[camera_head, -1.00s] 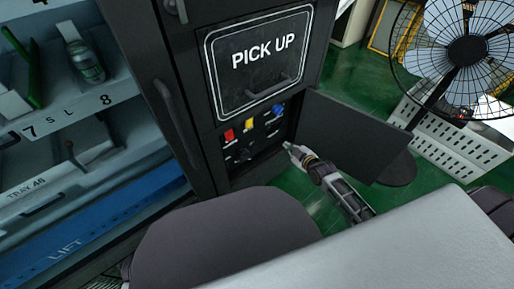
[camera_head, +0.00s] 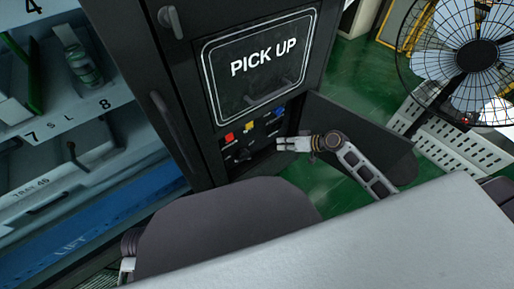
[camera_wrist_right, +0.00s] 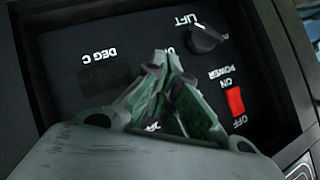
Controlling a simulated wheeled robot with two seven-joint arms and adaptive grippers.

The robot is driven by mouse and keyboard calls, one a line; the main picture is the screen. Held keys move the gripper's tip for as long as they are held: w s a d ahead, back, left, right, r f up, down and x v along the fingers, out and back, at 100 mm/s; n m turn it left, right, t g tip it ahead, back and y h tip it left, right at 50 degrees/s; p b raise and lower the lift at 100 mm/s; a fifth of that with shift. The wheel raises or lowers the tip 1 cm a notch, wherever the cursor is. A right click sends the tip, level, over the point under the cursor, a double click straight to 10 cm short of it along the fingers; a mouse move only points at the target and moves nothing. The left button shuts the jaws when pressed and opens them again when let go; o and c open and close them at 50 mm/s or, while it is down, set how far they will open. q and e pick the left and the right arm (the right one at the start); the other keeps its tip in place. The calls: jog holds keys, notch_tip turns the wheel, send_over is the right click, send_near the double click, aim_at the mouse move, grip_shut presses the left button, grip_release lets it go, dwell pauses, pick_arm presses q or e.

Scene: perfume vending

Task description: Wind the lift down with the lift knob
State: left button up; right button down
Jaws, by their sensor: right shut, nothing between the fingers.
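The lift knob (camera_wrist_right: 205,38) is a black knob under the LIFT label in the right wrist view, where the panel appears upside down. My right gripper (camera_wrist_right: 163,58) is shut and empty, its fingertips beside the knob and apart from it in the picture; contact cannot be told. In the head view, my right gripper (camera_head: 281,144) points left into the recessed control panel (camera_head: 268,155) below the PICK UP hatch. A blue lift (camera_head: 115,212) marked LIFT is at the bottom of the left cabinet. My left gripper is not in view.
The panel's open door (camera_head: 365,130) stands right of the recess, behind my right arm. A red power switch (camera_wrist_right: 236,102) is near the lift knob. A fan (camera_head: 476,62) stands at the right. A grey surface (camera_head: 380,240) fills the front.

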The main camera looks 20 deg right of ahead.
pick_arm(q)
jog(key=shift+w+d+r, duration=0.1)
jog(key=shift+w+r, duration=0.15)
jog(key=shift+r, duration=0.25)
pick_arm(e)
jog(key=shift+s+a+r+m+g+y, duration=0.15)
jog(key=shift+a+r+y, duration=0.1)
jog(key=shift+r, duration=0.15)
jog(key=shift+s+a+r+m+g+y, duration=0.1)
jog(key=shift+a+r+g+y, duration=0.1)
jog(key=shift+r+y, duration=0.15)
jog(key=shift+s+a+r+m+g+y, duration=0.1)
jog(key=shift+a+r+m+g+y, duration=0.1)
jog(key=shift+r, duration=0.25)
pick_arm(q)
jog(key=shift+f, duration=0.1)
pick_arm(e)
jog(key=b, duration=0.5)
send_near(243, 155)
jog(key=shift+w+a+f, duration=0.55)
jog(key=shift+w+f, duration=2.15)
jog(key=shift+f, duration=0.15)
pick_arm(q)
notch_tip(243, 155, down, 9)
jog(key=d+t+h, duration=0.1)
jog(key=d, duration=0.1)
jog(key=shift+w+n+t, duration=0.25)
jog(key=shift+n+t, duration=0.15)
jog(key=shift+p, duration=0.3)
